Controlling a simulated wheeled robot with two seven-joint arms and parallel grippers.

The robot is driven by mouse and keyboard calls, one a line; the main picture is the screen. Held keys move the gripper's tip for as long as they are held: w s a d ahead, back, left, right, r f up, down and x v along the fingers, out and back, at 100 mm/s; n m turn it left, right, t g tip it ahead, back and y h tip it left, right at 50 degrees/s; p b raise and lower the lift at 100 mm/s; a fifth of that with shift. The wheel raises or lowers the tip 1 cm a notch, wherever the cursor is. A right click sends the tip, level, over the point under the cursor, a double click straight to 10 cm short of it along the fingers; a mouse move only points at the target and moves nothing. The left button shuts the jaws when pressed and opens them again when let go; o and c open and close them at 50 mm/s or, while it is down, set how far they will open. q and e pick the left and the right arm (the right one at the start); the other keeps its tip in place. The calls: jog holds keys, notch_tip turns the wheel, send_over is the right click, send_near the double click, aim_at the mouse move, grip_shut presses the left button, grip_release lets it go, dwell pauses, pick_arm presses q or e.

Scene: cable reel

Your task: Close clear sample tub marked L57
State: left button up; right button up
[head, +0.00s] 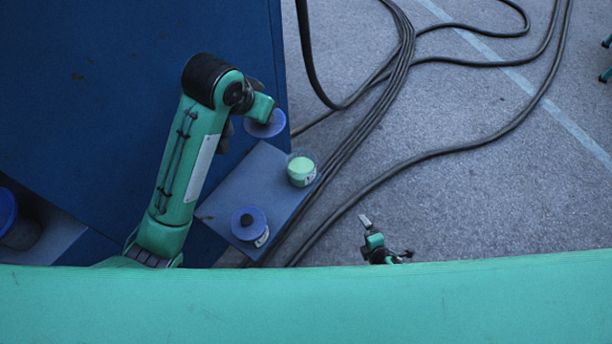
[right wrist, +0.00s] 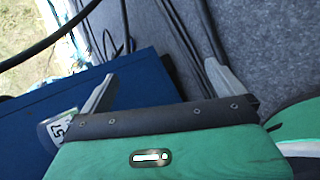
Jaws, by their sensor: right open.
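An open clear tub (head: 301,172) with pale green contents and a small label stands at the right corner of a blue shelf. A blue round lid (head: 265,125) is at my left gripper (head: 262,108), clear of the tub, up and left of it; the fingers are hidden behind the wrist. My right gripper (head: 366,222) is over the floor to the right of the shelf, apart from the tubs. The right wrist view shows its two fingers (right wrist: 160,88) wide apart and empty. A clear tub with a label ending in 57 (right wrist: 58,128) shows beside the left finger, partly hidden.
A second tub, covered by a blue lid with a black knob (head: 248,222), stands at the shelf's near end. The bare shelf (head: 250,180) adjoins a large blue box (head: 100,100). Black cables (head: 400,60) run along the grey floor, close by the shelf.

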pick_arm(q)
jog(key=shift+m, duration=0.5)
jog(key=f+b, duration=0.1)
jog(key=d+f+b, duration=0.1)
jog(key=w+d+f+b, duration=0.1)
jog(key=f, duration=0.1)
jog(key=shift+w+d, duration=0.1)
pick_arm(e)
jog(key=w+a+r+n+t+y, duration=0.1)
jog(key=w+a+r+n+t, duration=0.1)
jog(key=w+a+n, duration=0.15)
jog(key=n+t+y+b, duration=0.3)
jog(key=n+y+b, duration=0.4)
jog(key=n+b, duration=0.85)
send_near(294, 158)
jog(key=s+d+n+p, duration=0.3)
jog(key=s, duration=0.2)
pick_arm(q)
jog(key=w+d+f+m, duration=0.1)
jog(key=d+f, duration=0.1)
jog(key=f, duration=0.3)
jog(key=w+d+f+m+g+h, duration=0.1)
jog(key=w+d+f+m, duration=0.1)
jog(key=f, duration=0.3)
jog(key=shift+w+d+f+h, duration=0.2)
jog(key=shift+d+f+h, duration=0.1)
jog(key=shift+d, duration=0.45)
pick_arm(e)
jog(key=shift+d+r, duration=0.2)
jog(key=shift+r, duration=0.1)
